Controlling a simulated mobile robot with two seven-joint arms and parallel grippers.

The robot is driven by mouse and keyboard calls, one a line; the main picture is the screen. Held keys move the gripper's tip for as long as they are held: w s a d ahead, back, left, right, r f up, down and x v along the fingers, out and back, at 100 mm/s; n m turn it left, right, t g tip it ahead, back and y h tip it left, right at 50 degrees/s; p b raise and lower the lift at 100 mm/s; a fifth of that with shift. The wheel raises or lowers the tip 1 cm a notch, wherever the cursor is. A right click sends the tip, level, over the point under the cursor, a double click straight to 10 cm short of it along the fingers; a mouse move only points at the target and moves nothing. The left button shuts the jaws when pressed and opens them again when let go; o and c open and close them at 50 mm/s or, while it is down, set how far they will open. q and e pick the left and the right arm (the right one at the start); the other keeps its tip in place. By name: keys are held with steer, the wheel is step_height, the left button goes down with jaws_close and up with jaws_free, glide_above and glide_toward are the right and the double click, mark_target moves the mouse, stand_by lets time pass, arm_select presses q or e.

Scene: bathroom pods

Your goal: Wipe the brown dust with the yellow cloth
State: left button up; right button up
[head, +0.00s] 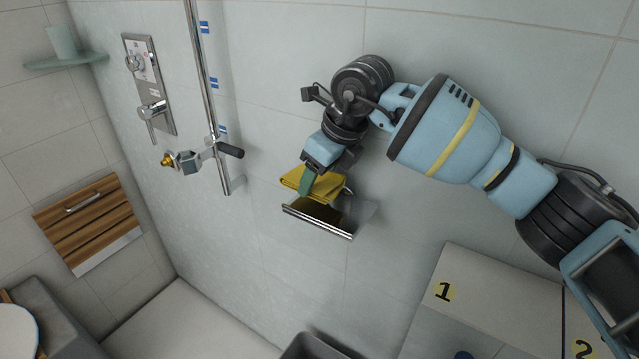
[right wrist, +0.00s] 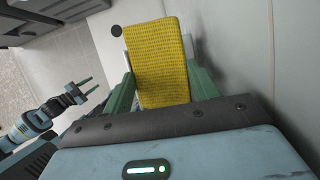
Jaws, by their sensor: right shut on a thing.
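The yellow cloth (head: 322,186) is in my right gripper (head: 318,178), just above a small wall shelf (head: 318,223) with a shiny metal front edge. In the right wrist view the cloth (right wrist: 160,62) stands between the two green fingers of the right gripper (right wrist: 163,85), which is shut on it. A dark brown patch (head: 317,210), perhaps the brown dust, shows on the shelf under the cloth; the cloth and gripper hide part of it. I cannot tell whether the cloth touches it. My left gripper (right wrist: 88,91) shows only in the right wrist view, its fingers apart and empty.
A shower rail (head: 207,90) with a holder arm (head: 203,158) stands on the wall left of the shelf. A mixer panel (head: 149,85) and a folded wooden seat (head: 90,222) are farther left. A box top marked 1 (head: 444,291) lies below right.

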steer(key=shift+r, duration=1.45)
steer(key=shift+r, duration=1.5)
steer(key=shift+f, duration=0.1)
